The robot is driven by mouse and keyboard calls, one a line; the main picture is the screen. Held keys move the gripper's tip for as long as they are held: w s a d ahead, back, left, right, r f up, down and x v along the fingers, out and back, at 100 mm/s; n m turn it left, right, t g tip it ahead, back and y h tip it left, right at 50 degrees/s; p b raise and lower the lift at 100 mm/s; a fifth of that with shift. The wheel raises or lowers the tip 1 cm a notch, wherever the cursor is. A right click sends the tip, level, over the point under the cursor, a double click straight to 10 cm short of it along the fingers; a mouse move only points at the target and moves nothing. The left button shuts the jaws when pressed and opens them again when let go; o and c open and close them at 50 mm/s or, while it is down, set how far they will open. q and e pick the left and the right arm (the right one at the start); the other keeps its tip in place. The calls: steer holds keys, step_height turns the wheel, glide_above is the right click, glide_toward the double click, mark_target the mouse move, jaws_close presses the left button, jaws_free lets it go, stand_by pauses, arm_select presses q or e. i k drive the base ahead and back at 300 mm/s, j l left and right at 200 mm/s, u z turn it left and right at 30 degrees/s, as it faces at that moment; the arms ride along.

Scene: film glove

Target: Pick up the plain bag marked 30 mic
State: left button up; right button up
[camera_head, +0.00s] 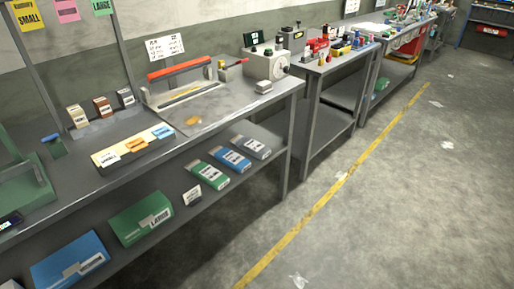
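No bag with a readable 30 mic mark shows; the small labels cannot be read from here. Three flat packs lie in a row on the bench's lower shelf: a green pack (205,173), a blue pack (231,160) and a grey pack (251,147), each with a pale label. A small white card (193,195) stands on a dark holder left of the green pack. I cannot tell whether any of these is the plain bag. Neither of my grippers is in view.
The grey workbench (215,119) carries a red-handled sealer (180,69), small boxes and a dial device (268,62). A green box (141,218) and a blue box (70,262) sit on the lower shelf. The floor right of the yellow line (325,190) is mostly clear, with scattered scraps.

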mark_target(254, 148)
steer(key=i+l+u, duration=0.1)
steer(key=i+l, duration=0.15)
steer(key=i+l+u, duration=0.1)
steer(key=i+l, duration=0.15)
steer(key=l, duration=0.2)
steer(key=i+l, duration=0.25)
steer(key=l, duration=0.15)
steer(key=i+l+u, duration=0.15)
steer(key=l, duration=0.25)
steer(key=i+l+u, duration=0.1)
steer(key=i+l, duration=0.2)
steer(key=l, duration=0.1)
